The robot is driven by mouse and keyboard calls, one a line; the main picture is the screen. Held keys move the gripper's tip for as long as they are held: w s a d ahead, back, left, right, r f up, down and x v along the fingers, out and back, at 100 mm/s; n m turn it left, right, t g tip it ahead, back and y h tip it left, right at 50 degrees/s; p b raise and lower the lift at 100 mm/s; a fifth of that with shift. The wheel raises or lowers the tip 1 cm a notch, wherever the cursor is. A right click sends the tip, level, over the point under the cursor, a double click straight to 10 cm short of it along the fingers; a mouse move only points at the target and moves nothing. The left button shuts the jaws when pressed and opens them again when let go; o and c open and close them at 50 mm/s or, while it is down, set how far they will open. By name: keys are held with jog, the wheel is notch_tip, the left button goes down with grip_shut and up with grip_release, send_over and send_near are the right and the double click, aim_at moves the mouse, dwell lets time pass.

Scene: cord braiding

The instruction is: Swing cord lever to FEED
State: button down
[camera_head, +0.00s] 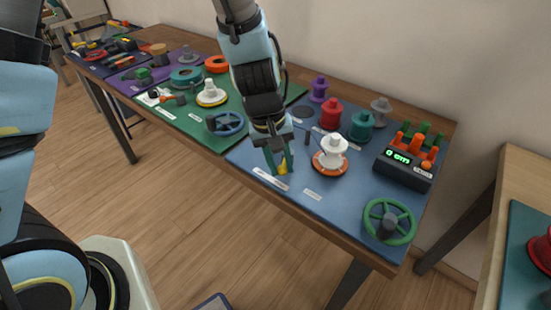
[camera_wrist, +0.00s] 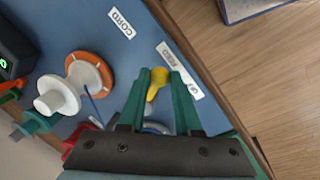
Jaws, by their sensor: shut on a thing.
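The cord lever (camera_head: 283,168) is small and yellow and stands near the front edge of the blue mat. It also shows in the wrist view (camera_wrist: 154,88), between the teal fingers of my gripper (camera_wrist: 160,76). My gripper (camera_head: 280,165) points down and is shut on the lever. A white label (camera_wrist: 180,68) reading FEED, with a second word hard to read, lies beside the lever. Part of the lever's base is hidden by my gripper.
A white spool (camera_head: 333,146) on an orange disc stands right of my gripper. Behind are a red spool (camera_head: 331,113) and a teal spool (camera_head: 361,125). A green handwheel (camera_head: 389,221) and a counter box (camera_head: 403,168) reading 0 cm stand further right. A blue handwheel (camera_head: 225,123) is left.

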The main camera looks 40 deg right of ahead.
jog(key=shift+s+d+n+p, duration=0.3)
jog(key=shift+s+n, duration=0.05)
jog(key=shift+n, duration=0.55)
jog(key=c, duration=0.6)
grip_release()
jog(key=shift+c, duration=0.2)
notch_tip(320, 180, up, 11)
jog(key=a, duration=0.2)
jog(key=shift+w+f+p, duration=0.2)
jog(key=shift+w+p, duration=0.15)
jog(key=shift+p, duration=0.05)
